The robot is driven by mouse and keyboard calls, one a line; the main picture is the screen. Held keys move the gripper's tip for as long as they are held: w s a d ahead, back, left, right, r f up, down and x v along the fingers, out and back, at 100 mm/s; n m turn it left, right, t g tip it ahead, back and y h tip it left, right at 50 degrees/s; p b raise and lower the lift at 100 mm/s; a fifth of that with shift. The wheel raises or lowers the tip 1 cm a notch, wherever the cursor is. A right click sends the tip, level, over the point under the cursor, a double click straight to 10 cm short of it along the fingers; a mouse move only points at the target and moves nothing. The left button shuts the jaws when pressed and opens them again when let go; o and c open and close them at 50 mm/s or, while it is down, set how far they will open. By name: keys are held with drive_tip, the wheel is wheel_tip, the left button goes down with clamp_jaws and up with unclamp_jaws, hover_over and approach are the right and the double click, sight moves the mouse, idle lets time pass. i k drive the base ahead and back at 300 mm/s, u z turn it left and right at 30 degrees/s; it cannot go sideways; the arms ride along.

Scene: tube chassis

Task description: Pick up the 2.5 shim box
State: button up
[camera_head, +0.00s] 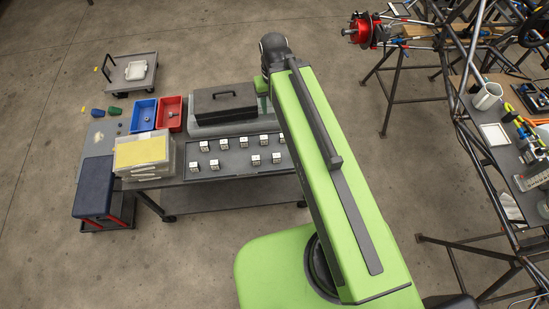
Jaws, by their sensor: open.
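Several small white boxes with dark markings stand in two rows on a dark mat (232,163) on the cart top. One box (204,146) is in the back row and another box (194,167) is at the left of the front row. Their labels are too small to read, so I cannot tell which is the 2.5 shim box. My green arm reaches up the picture just right of the mat, and its near edge meets the rightmost box. My gripper does not show; it is hidden behind or below the arm.
On the cart are a dark case (225,101), blue bin (143,115), red bin (169,113) and a clear container with a yellow top (140,152). A dark blue box (93,188) stands at left. A tube frame (470,170) stands right. Open floor lies between.

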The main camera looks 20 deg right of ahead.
sight(276, 158)
drive_tip(key=z, duration=0.05)
drive_tip(key=k, duration=0.1)
drive_tip(key=u, duration=2.6)
drive_tip(key=k, duration=0.35)
drive_tip(key=z, duration=0.4)
